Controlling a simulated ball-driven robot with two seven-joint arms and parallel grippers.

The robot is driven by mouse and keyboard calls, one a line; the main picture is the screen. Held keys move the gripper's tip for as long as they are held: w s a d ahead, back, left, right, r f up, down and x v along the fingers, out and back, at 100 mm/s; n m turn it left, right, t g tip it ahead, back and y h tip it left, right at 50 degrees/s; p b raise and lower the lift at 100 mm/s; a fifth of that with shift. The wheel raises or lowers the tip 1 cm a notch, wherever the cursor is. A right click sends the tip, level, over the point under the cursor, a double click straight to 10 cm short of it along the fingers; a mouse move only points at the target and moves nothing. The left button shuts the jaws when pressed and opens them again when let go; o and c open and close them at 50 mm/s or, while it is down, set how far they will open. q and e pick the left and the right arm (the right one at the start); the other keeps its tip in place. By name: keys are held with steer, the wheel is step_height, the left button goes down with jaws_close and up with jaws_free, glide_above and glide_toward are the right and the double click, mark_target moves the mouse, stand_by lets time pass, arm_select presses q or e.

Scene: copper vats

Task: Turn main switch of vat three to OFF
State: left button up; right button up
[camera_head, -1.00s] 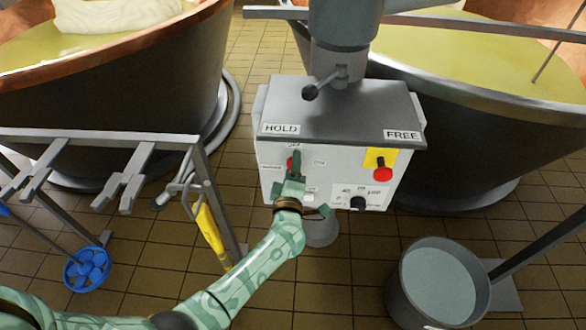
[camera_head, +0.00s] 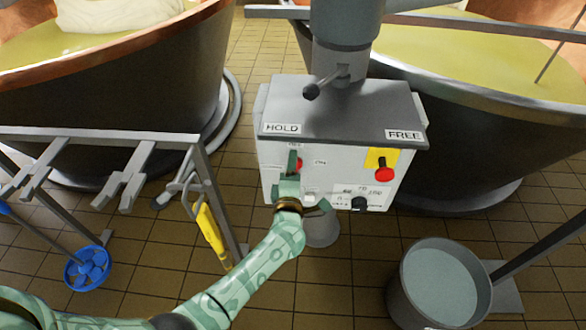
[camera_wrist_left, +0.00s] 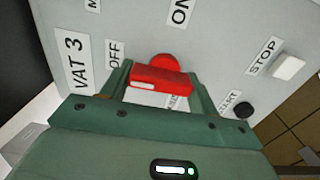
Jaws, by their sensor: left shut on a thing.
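The grey control box (camera_head: 345,108) of vat three hangs between the two vats. In the left wrist view its main switch (camera_wrist_left: 161,77), a red bar on a round red base, sits between my left gripper's (camera_wrist_left: 158,82) green fingers. The gripper is shut on the bar. The bar lies roughly crosswise in that view, its left end on the side of the OFF label (camera_wrist_left: 115,54). The ON label (camera_wrist_left: 181,12) is above it. In the head view my left gripper (camera_head: 291,164) hides much of the switch. My right gripper is not in view.
A red emergency button (camera_head: 383,174) on yellow and a black knob (camera_head: 358,202) sit right of the switch. The wrist view shows a white STOP button (camera_wrist_left: 289,66) and a black START button (camera_wrist_left: 243,110). A bucket (camera_head: 438,285) stands on the floor at right; a metal rack (camera_head: 100,136) is at left.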

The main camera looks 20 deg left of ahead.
arm_select(q)
steer(key=o, duration=1)
steer(key=shift+s+f, duration=0.1)
steer(key=shift+f, duration=0.05)
steer(key=shift+s, duration=0.2)
steer(key=p+v, duration=0.4)
steer(key=v, duration=1.2)
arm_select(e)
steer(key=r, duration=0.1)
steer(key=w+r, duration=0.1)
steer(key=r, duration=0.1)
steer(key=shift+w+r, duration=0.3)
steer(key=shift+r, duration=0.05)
arm_select(q)
steer(key=shift+w+d, duration=0.1)
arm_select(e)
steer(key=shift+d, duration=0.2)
